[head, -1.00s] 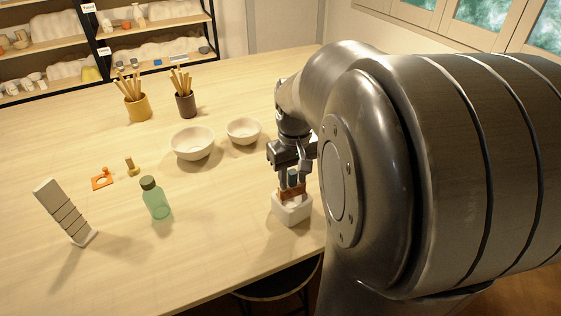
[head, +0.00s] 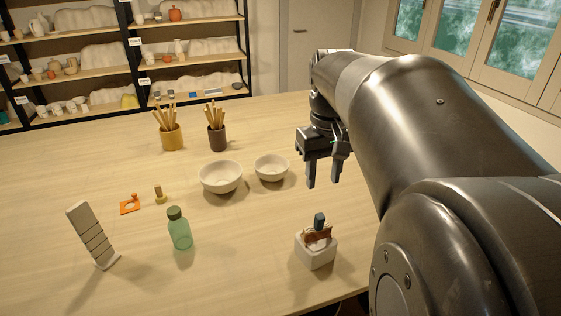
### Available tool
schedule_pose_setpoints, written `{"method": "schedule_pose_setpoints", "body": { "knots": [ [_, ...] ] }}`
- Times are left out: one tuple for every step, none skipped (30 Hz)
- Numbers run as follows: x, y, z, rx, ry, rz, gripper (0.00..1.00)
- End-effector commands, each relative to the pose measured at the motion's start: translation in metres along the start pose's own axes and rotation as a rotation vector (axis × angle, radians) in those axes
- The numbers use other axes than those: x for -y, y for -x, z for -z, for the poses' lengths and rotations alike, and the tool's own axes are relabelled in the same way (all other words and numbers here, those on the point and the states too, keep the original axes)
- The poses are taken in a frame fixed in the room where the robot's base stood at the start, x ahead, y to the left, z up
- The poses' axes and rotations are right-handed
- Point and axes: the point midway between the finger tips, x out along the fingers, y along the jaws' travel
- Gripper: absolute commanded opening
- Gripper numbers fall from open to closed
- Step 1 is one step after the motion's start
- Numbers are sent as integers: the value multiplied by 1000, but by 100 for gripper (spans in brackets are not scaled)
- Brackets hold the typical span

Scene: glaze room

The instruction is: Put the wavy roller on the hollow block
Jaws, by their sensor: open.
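The hollow block (head: 316,255) is a pale, box-shaped piece near the front right of the table. What looks like the wavy roller (head: 318,235), a brown piece with an upright blue-grey handle (head: 320,219), rests at the block's top. Its lower part is hidden by the block's rim, so I cannot tell how deep it sits. My gripper (head: 324,183) is open and empty, above and behind the block, with its fingers pointing down, apart from the roller.
Two pale bowls (head: 220,190) stand left of my gripper. A green bottle (head: 179,235), a leaning grey slab (head: 92,240), an orange piece (head: 130,206) and a small brass-coloured piece (head: 160,196) are further left. Two tool cups (head: 217,136) stand behind. The table between bottle and block is clear.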

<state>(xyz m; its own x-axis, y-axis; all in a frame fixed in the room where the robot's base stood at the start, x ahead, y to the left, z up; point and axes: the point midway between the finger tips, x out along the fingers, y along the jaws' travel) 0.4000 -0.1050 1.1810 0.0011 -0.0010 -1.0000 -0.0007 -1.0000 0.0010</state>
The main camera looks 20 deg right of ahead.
Motion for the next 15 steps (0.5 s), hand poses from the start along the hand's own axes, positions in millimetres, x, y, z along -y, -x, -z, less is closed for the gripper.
{"method": "schedule_pose_setpoints", "body": {
  "knots": [
    [2, 2, -1, -5, 1, -3, 40],
    [5, 2, -3, -11, 2, -6, 40],
    [9, 3, -6, -24, 3, -12, 40],
    [14, 2, -9, -36, 4, -17, 40],
    [19, 1, -13, -52, 5, -23, 40],
    [26, -1, -19, -76, 5, -31, 40],
    [32, -2, -24, -98, 6, -38, 40],
    [39, -4, -30, -123, 5, -44, 40],
    [48, -8, -38, -157, 6, -50, 40],
    [54, -11, -45, -184, 6, -54, 40],
    [60, -14, -51, -211, 6, -56, 40],
    [67, -19, -59, -248, 6, -56, 40],
    [72, -22, -65, -274, 6, -55, 40],
    [76, -26, -71, -300, 6, -53, 40],
    [82, -31, -78, -333, 5, -49, 40]
  ]
}}
